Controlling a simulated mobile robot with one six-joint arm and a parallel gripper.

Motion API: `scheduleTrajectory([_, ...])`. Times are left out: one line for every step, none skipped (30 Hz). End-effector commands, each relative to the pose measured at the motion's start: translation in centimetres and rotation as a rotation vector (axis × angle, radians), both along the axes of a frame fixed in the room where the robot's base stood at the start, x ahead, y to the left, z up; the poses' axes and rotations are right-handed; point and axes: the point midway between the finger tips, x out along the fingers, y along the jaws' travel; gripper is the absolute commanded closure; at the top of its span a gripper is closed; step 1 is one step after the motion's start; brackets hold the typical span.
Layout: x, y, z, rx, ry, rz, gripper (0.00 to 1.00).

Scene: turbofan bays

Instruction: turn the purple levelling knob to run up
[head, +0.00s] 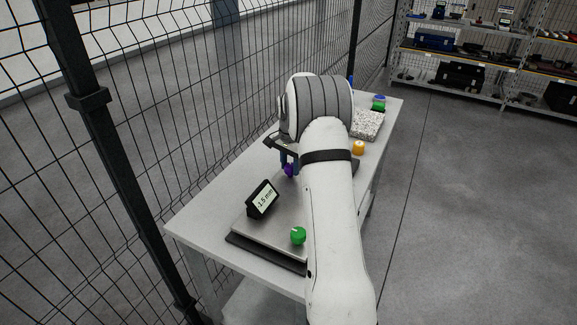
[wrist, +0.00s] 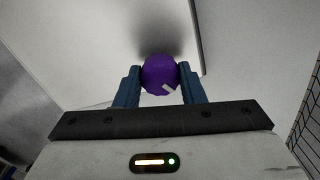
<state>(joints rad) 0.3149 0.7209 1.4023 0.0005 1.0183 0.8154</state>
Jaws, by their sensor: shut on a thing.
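The purple levelling knob (head: 289,170) sits on a grey plate (head: 278,222) on the table, partly hidden by my gripper in the head view. In the wrist view the purple knob (wrist: 161,75) is between my two blue fingers, with a white mark on its lower right. My gripper (head: 288,160) is shut on the knob from above; it also shows in the wrist view (wrist: 161,86). A small black display (head: 263,199) on the plate reads what looks like -1.5 mm.
A green knob (head: 298,236) is at the plate's near corner and an orange knob (head: 358,147) is right of my arm. A speckled block (head: 367,124) and a green and blue item (head: 379,102) lie at the far end. A mesh fence (head: 150,110) runs close along the table's left side.

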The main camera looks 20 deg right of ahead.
Motion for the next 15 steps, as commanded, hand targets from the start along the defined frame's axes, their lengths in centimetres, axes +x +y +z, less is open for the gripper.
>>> scheduleTrajectory([-0.05,-0.02,-0.08,0.0,0.001,0.019,0.87])
scheduleTrajectory([-0.05,-0.03,-0.09,0.0,0.001,0.032,0.87])
scheduleTrajectory([-0.04,-0.05,-0.1,0.0,0.001,0.054,0.87])
scheduleTrajectory([-0.04,-0.06,-0.11,0.0,0.001,0.072,0.87])
scheduleTrajectory([-0.03,-0.08,-0.11,0.0,0.001,0.092,0.87])
scheduleTrajectory([-0.03,-0.09,-0.12,0.0,0.0,0.121,0.87])
scheduleTrajectory([-0.03,-0.1,-0.12,0.0,0.0,0.144,0.87])
scheduleTrajectory([-0.02,-0.11,-0.12,0.0,0.0,0.168,0.87])
scheduleTrajectory([-0.02,-0.12,-0.11,0.0,0.0,0.203,0.87])
scheduleTrajectory([-0.03,-0.13,-0.11,-0.001,0.0,0.229,0.87])
scheduleTrajectory([-0.03,-0.13,-0.1,-0.001,0.0,0.257,0.87])
scheduleTrajectory([-0.03,-0.15,-0.1,-0.001,-0.001,0.295,0.87])
scheduleTrajectory([-0.03,-0.15,-0.09,-0.001,-0.001,0.323,0.87])
scheduleTrajectory([-0.03,-0.16,-0.08,-0.001,-0.001,0.352,0.87])
scheduleTrajectory([-0.04,-0.16,-0.07,-0.001,-0.001,0.391,0.87])
